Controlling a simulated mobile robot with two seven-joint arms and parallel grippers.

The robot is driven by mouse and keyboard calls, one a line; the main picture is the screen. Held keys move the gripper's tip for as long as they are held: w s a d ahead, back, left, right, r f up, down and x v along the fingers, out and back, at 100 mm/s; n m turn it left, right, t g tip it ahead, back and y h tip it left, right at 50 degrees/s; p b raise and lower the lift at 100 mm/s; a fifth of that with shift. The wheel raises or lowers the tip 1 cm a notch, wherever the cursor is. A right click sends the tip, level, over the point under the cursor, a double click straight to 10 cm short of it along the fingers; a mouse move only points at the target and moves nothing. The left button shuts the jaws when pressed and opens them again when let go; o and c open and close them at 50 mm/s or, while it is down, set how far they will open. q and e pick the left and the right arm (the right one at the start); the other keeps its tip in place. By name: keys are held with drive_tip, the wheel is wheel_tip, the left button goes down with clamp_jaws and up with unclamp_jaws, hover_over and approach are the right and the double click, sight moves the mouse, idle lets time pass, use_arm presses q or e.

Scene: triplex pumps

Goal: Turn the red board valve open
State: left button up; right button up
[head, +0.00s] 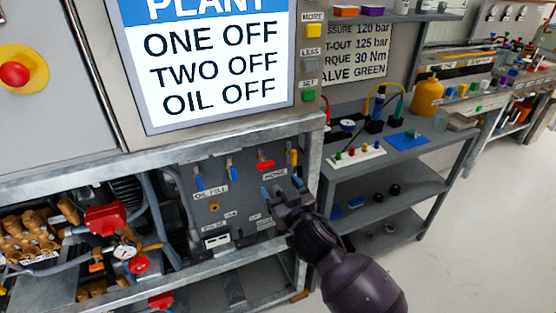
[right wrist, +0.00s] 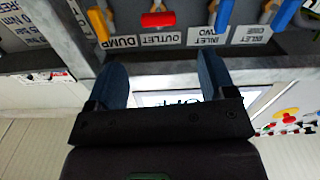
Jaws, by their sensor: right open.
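The red board valve (head: 265,164) is on the grey valve board under the plant sign, its short red lever lying roughly level. In the right wrist view, which looks upside down, the red lever (right wrist: 158,20) is at the top above a label reading OUTLET. My right gripper (head: 282,190) is in front of the board, just below the red valve in the head view, and apart from it. In the wrist view its two blue fingers (right wrist: 161,80) are spread wide with nothing between them. My left gripper is not in view.
A yellow-orange lever (head: 292,157) is close beside the red one, labelled DUMP in the wrist view. Two blue levers (head: 231,172) are on its other side. The metal frame (head: 313,165) edges the board. Pumps with red parts (head: 105,220) are at left.

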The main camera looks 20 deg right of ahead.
sight(267, 165)
drive_tip(key=shift+m, duration=0.7)
drive_tip(key=w+b, duration=0.1)
drive_tip(key=w, duration=0.9)
drive_tip(key=shift+a, duration=0.15)
drive_tip(key=shift+w, duration=0.45)
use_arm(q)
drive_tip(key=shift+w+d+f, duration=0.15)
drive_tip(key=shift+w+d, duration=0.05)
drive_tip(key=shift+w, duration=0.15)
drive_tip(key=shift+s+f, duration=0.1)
use_arm(e)
drive_tip(key=shift+c, duration=0.2)
drive_tip(key=c, duration=0.9)
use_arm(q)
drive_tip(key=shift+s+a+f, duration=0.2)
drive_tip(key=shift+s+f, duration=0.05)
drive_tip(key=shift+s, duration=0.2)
